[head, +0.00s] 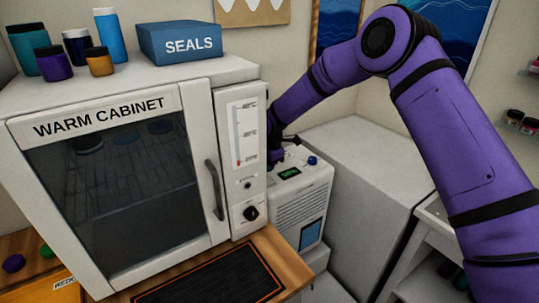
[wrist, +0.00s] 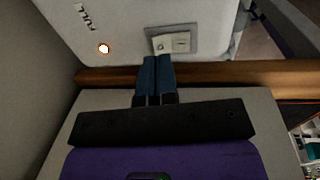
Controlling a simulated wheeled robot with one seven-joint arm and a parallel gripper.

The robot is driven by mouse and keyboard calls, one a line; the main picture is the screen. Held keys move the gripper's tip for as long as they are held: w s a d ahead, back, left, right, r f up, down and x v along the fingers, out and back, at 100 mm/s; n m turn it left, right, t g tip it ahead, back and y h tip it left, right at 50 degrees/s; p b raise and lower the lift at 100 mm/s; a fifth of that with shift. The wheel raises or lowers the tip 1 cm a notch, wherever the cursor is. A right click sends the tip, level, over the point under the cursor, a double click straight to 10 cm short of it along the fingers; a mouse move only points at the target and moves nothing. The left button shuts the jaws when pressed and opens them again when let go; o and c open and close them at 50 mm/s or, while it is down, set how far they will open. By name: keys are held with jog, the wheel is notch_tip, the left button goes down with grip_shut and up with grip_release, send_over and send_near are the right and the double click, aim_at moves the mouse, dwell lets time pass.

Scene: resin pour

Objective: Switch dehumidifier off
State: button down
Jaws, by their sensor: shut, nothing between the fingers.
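The dehumidifier appears to be the white unit (head: 304,205) right of the warm cabinet in the head view. It has a lit green display, a blue knob and a vented front. My gripper (head: 275,157) is at its upper left, partly hidden by the cabinet and my wrist. In the wrist view, my gripper (wrist: 156,60) is shut and empty, its blue fingertips at the lower edge of a pale rocker switch (wrist: 181,43) in a grey plate. Whether they touch it, I cannot tell.
The warm cabinet (head: 222,110) stands close left of the unit, on a wooden bench (head: 277,246). A large pale box (head: 368,160) stands close on the right. A wooden edge (wrist: 115,76) crosses the wrist view behind my fingers.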

aim_at(269, 180)
jog(key=shift+w+a+f, duration=0.1)
jog(key=shift+w+f, duration=0.05)
jog(key=shift+f, duration=1.6)
jog(key=shift+f, duration=0.2)
jog(key=shift+s+d+r, duration=0.2)
jog(key=shift+s+d, duration=0.2)
jog(key=shift+s, duration=0.2)
jog(key=shift+r, duration=0.15)
